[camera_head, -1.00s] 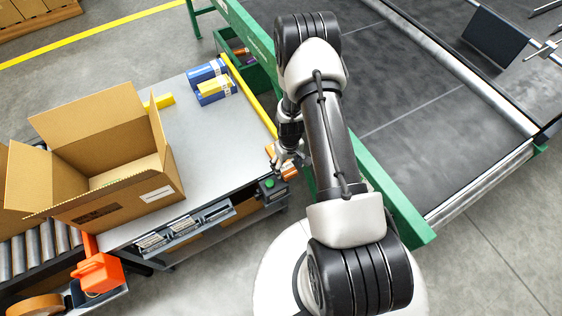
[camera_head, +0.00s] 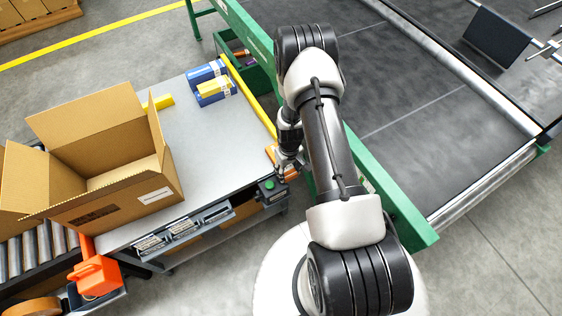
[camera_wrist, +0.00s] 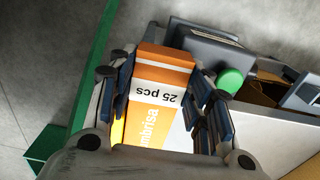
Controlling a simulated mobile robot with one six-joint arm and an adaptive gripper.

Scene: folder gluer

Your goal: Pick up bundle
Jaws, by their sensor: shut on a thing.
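An orange and white bundle (camera_wrist: 160,88), marked "25 pcs", lies between the two fingers of my gripper (camera_wrist: 162,95) in the wrist view. The fingers press on both of its sides. In the head view the bundle (camera_head: 290,172) shows as a small orange patch at the right front corner of the grey table, partly hidden by my gripper (camera_head: 288,163). I cannot tell whether the bundle still touches the table top.
An open cardboard box (camera_head: 120,185) stands on the left of the table (camera_head: 215,150). Blue and yellow bundles (camera_head: 210,82) lie at the back. A green button (camera_head: 269,185) is close by my gripper. A green-framed conveyor (camera_head: 430,110) runs on the right.

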